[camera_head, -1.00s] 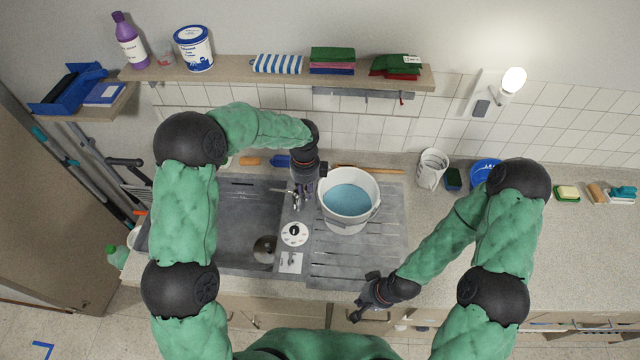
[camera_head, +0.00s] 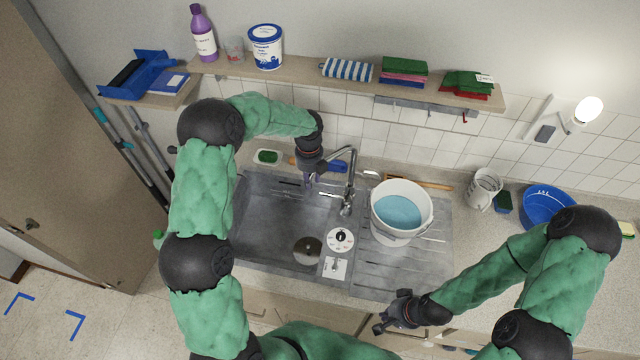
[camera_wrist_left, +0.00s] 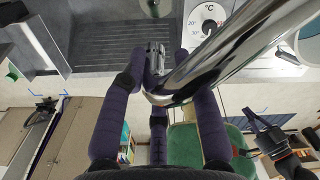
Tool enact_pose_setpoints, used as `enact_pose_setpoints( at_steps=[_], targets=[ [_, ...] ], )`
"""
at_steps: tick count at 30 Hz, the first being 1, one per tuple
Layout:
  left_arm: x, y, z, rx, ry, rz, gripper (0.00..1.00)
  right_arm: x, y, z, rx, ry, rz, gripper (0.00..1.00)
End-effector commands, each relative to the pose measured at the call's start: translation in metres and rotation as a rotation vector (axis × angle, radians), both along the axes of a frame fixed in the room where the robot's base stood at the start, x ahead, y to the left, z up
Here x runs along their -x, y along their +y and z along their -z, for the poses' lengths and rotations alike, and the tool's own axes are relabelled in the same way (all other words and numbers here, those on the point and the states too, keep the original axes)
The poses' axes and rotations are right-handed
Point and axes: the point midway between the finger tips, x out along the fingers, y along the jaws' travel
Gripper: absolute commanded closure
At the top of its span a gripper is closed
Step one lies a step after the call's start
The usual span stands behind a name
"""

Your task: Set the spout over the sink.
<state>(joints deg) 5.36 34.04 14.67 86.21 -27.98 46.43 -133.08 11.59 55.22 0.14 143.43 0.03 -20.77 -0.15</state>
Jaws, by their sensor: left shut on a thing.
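The chrome spout (camera_head: 345,152) rises behind the sink and arcs to the left, its end beside my left gripper over the rear of the sink basin (camera_head: 265,225). My left gripper (camera_head: 310,178) is shut on the spout near its end. In the left wrist view the shiny spout (camera_wrist_left: 225,50) runs between the purple fingers of my left gripper (camera_wrist_left: 160,65). My right gripper (camera_head: 388,315) is open and empty in front of the drainboard's front edge.
A white bucket (camera_head: 380,228) with blue contents stands on the drainboard (camera_head: 430,255), right of the spout. A temperature dial (camera_head: 341,238) sits between basin and drainboard. A shelf (camera_head: 300,76) with bottle, tub and cloths is above. The basin is clear around its drain.

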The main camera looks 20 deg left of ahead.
Motion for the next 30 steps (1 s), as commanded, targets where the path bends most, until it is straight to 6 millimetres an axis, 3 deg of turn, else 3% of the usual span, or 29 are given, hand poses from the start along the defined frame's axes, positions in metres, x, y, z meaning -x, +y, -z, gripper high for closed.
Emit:
enact_pose_setpoints(
  at_steps=[3, 12, 30],
  targets=[
    [-0.006, 0.017, 0.001, -0.001, 0.01, -0.027, 1.0, 0.0, 0.0, 0.001, 0.0, 0.0, 0.0, 1.0],
    [-0.027, 0.04, -0.002, 0.0, 0.0, -0.038, 1.0, 0.0, 0.0, 0.004, 0.0, 0.0, 0.001, 1.0],
    [-0.037, 0.048, -0.006, -0.002, -0.016, -0.037, 1.0, 0.0, 0.0, 0.004, 0.0, 0.0, 0.0, 1.0]
  ],
)
